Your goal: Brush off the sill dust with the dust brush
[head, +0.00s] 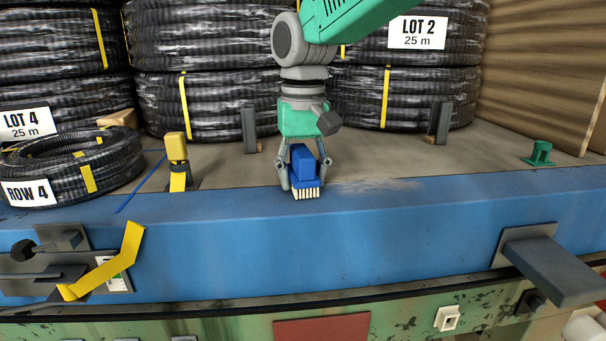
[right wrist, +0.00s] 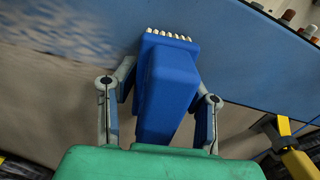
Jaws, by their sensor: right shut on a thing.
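The dust brush has a blue body (head: 303,163) and pale bristles. My right gripper (head: 305,185) is shut on it, with one finger on each side of the blue body. The bristles point down at the blue sill's (head: 250,215) back edge; I cannot tell whether they touch. The brush also shows in the right wrist view (right wrist: 170,85), between both fingers (right wrist: 160,115). The sill dust (head: 375,186) is a thin tan smear along the sill's top, just right of the brush. A sandy patch (right wrist: 75,35) shows left of the brush in the right wrist view. My left gripper is not in view.
Stacked black hose coils (head: 215,105) stand behind. A loose coil (head: 75,165) lies at left beside a yellow-topped post (head: 176,150). Grey posts (head: 249,130) and a green cleat (head: 540,152) stand on the floor. Latches (head: 550,265) jut from the front.

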